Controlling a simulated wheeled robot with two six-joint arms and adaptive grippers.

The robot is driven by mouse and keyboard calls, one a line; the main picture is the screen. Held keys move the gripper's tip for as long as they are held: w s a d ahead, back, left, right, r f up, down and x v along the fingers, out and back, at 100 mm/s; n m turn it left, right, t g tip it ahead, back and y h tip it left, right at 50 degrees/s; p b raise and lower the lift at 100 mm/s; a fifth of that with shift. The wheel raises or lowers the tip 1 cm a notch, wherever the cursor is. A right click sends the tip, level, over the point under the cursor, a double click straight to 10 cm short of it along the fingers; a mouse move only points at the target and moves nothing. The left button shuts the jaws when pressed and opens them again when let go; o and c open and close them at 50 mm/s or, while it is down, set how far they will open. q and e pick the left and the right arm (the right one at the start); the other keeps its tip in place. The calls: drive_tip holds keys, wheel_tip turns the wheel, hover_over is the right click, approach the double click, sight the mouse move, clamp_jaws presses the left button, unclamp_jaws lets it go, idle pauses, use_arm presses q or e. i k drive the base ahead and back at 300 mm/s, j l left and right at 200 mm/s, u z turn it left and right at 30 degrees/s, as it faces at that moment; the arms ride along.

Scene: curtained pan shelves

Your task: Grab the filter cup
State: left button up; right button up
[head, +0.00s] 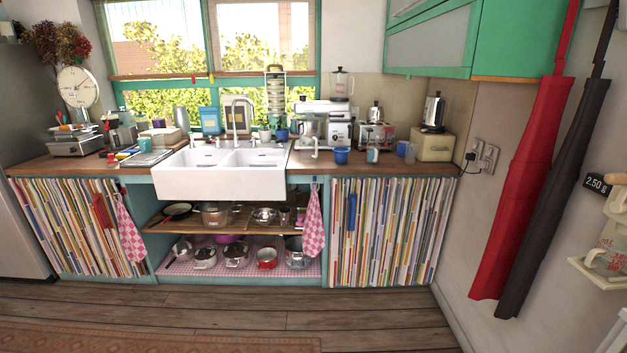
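I cannot pick out the filter cup with certainty. At the right edge, a pale stand (578,268) on the wall side holds a clear glass vessel (604,260) with red markings. A cream-coloured piece (616,234) sits above the glass and is cut off by the picture edge. I cannot tell whether this piece is the filter cup. Neither of my grippers is in view.
A wooden counter (400,166) carries a white double sink (222,184), a coffee machine (326,125) and a blue cup (341,156). Pots stand on the open shelves below. Red (520,190) and dark (553,195) fabrics hang at right.

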sight(340, 154)
drive_tip(key=i, duration=3.1)
drive_tip(key=z, duration=0.05)
